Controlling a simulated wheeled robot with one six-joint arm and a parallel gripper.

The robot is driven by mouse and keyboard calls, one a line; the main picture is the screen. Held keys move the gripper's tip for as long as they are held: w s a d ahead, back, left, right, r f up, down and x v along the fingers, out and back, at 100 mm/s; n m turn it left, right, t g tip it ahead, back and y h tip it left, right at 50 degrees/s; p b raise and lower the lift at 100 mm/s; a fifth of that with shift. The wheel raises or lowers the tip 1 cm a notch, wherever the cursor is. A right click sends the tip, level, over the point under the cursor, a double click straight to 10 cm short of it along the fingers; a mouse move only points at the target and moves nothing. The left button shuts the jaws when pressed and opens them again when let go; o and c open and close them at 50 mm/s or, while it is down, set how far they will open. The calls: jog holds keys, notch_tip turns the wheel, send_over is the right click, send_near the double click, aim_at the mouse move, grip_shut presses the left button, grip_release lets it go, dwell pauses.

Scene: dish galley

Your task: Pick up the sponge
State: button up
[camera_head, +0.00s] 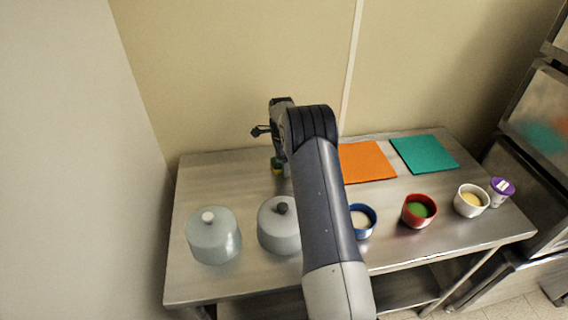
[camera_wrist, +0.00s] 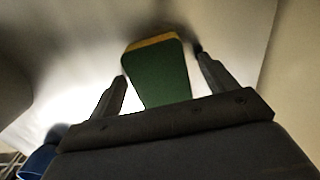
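The sponge (camera_wrist: 163,78) is a block with a green broad face and a yellow layer along its far edge. In the wrist view it lies between the two fingers of my gripper (camera_wrist: 160,64). The fingers are spread, with the left fingertip close to the sponge's left edge and a gap at the right. I cannot tell whether the left finger touches it. In the head view only a small yellow and green part of the sponge (camera_head: 277,166) shows at the back left of the steel table (camera_head: 235,172), beneath my gripper. My arm hides the rest.
Two domed lids, pale green (camera_head: 214,240) and grey (camera_head: 279,232), stand at the front left. Blue (camera_head: 371,209), red (camera_head: 419,222) and white (camera_head: 469,211) bowls and a purple-lidded cup (camera_head: 500,195) stand right. Orange (camera_head: 366,162) and teal (camera_head: 424,154) mats lie behind. A wall backs the table.

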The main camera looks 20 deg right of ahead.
jog(key=shift+c, duration=0.6)
jog(key=c, duration=0.9)
jog(key=shift+r, duration=0.1)
notch_tip(320, 180, up, 10)
jog(key=shift+f+b, duration=0.1)
jog(key=shift+b, duration=1)
jog(key=o, duration=0.3)
jog(key=shift+c, duration=1.4)
